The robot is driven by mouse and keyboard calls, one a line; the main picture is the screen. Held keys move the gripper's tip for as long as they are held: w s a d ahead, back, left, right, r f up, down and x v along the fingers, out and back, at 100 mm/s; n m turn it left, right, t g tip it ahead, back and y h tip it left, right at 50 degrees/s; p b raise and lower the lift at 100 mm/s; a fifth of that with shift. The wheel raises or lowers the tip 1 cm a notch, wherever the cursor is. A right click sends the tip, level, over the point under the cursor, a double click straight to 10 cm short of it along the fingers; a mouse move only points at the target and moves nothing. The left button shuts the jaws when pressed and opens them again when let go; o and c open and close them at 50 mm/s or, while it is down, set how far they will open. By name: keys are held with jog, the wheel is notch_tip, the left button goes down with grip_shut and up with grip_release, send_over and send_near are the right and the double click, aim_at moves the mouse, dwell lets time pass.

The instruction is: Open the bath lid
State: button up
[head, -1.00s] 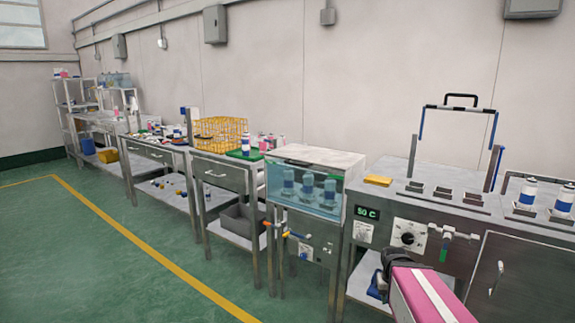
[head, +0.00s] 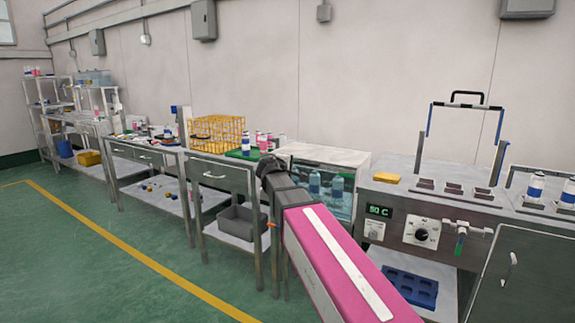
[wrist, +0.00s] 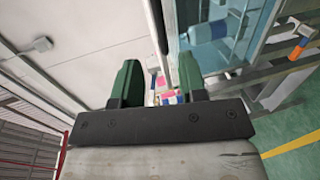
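The bath is a glass-fronted tank (head: 338,198) with cans standing in blue-tinted water. Its pale lid (head: 325,154) lies flat on top and is shut. In the head view my pink arm reaches up in front of the bath and hides its left part. My gripper (head: 268,168) is at the bath's upper left front corner in the picture; contact cannot be told. In the wrist view its green fingers (wrist: 158,80) stand apart with nothing between them. The tank glass (wrist: 270,40) and a can (wrist: 208,32) show to the right of the fingers.
Left of the bath stands a bench with a yellow wire basket (head: 217,133) and several cans. To the right is the control cabinet with a "50 C" display (head: 380,210), a dial (head: 421,235) and a valve (head: 460,235). The green floor (head: 90,270) at left is clear.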

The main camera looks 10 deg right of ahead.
aim_at(303, 164)
jog(key=x, duration=1)
jog(key=shift+w+d, duration=0.15)
jog(key=shift+w, duration=0.15)
grip_shut()
